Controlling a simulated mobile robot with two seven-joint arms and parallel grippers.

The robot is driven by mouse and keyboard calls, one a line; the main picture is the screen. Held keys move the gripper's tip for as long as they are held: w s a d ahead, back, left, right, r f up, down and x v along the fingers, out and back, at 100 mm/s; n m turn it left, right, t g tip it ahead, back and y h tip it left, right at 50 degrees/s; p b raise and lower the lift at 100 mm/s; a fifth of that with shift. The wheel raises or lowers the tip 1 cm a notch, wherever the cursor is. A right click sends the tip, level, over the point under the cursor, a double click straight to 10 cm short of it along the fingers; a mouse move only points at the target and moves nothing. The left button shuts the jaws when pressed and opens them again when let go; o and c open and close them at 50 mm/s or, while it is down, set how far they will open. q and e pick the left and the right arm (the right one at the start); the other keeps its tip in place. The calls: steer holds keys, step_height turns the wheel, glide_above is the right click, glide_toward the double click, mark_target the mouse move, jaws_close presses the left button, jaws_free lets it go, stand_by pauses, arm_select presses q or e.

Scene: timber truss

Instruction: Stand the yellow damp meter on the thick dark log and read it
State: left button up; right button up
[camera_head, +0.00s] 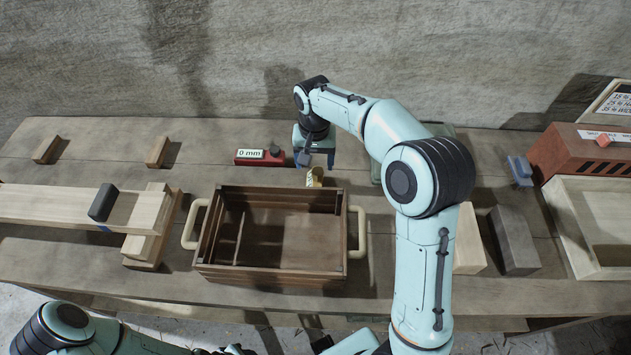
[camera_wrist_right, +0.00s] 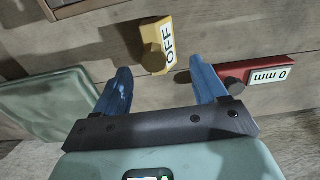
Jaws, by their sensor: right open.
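The yellow damp meter (camera_head: 314,177) stands on the bench just behind the wooden crate, partly hidden in the head view. My right gripper (camera_head: 317,160) is over the bench right by the meter. Its blue fingers (camera_wrist_right: 160,66) are apart, with the meter just beyond their tips and nothing held. A thick dark block (camera_head: 516,242), which looks like the dark log, lies at the right beside a paler block. My left arm shows at the bottom left; its gripper is not visible.
The wooden crate (camera_head: 278,274) with pale handles stands mid-bench. A red gauge reading 0 mm (camera_head: 250,156) lies left of the meter. A pale green item (camera_wrist_right: 50,105) lies on the other side. Light timbers (camera_head: 45,204) lie left; a brick-red box (camera_head: 585,152) and tray (camera_head: 562,225) stand right.

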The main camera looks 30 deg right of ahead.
mark_target(317, 171)
steer(key=shift+w+f, duration=0.1)
steer(key=shift+f, duration=0.6)
steer(key=f, duration=0.5)
steer(key=shift+s+d+f, duration=0.1)
steer(key=shift+s+d, duration=0.1)
jaws_close()
